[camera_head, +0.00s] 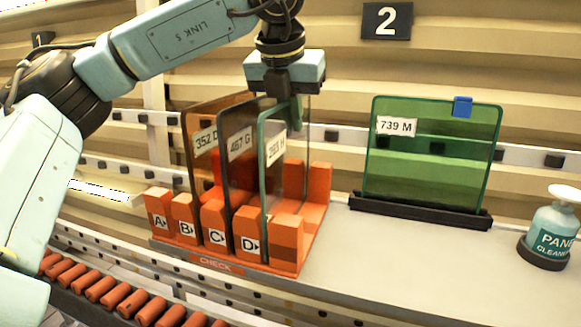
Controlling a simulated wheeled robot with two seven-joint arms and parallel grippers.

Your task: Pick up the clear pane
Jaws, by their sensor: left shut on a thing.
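The clear pane (283,185) has a pale green edge and a white label that seems to read 393 H. It stands upright in the orange rack (287,240), in the slot just right of the block marked D. My left gripper (293,108) comes down from above and is shut on the top edge of the clear pane. Its fingertips are partly hidden by the pane and by its own body. The pane's lower edge is hidden by the rack blocks. My right gripper is not in view.
A dark grey pane (239,170) labelled 467 G and an amber pane (200,165) labelled 352 stand close left of it. A green pane (430,165) with a blue tab stands in a black holder (420,211). A cleaner bottle (552,235) stands far right. Orange rollers (115,298) run in front.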

